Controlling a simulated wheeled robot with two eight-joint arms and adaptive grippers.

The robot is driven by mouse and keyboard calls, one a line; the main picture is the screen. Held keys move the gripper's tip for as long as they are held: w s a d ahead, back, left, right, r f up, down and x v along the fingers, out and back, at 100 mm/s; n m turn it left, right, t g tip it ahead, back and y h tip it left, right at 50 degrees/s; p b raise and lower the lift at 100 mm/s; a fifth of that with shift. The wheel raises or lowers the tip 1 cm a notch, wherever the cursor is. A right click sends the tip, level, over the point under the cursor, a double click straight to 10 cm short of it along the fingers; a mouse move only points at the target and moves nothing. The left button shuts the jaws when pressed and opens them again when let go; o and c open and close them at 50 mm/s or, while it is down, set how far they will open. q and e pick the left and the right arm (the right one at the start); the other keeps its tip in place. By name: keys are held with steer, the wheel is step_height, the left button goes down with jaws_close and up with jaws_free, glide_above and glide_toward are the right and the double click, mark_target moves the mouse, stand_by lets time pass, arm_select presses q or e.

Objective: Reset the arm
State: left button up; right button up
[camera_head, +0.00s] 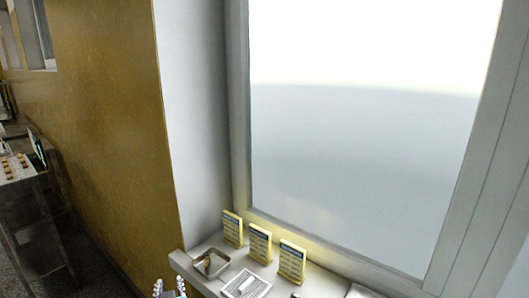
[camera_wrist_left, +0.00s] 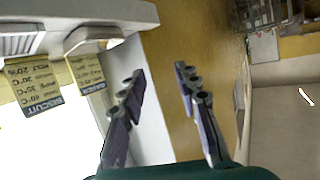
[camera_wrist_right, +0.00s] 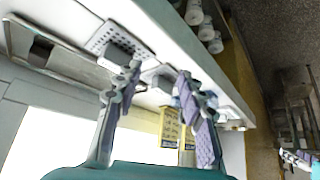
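My left gripper shows at the bottom edge of the head view (camera_head: 168,290), in front of the window sill. In the left wrist view my left gripper (camera_wrist_left: 158,85) has its two fingers apart, with nothing between them. In the right wrist view my right gripper (camera_wrist_right: 157,82) also has its fingers apart, and no held object shows. The sill and things on it lie behind these fingers. My right gripper is outside the head view.
The sill (camera_head: 176,262) holds a tray (camera_head: 193,270) with something in it, a flat white item (camera_head: 247,285) and three yellow cards (camera_head: 260,244) against the window (camera_head: 350,150). A metal table (camera_head: 25,178) with small pieces stands left, past the yellow wall (camera_head: 105,120).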

arm_select(q)
steer(key=s+d+f+m+g+h, duration=0.1)
steer(key=s+d+f+g+h, duration=0.1)
steer(key=s, duration=0.7)
steer(key=s+d+f+m+g+h, duration=0.2)
steer(key=s+d, duration=0.4)
steer(key=s, duration=0.3)
steer(key=shift+f+m+g+h, duration=0.3)
steer(key=shift+f+g+h, duration=0.35)
steer(key=shift+g, duration=0.45)
steer(key=shift+s+d, duration=0.1)
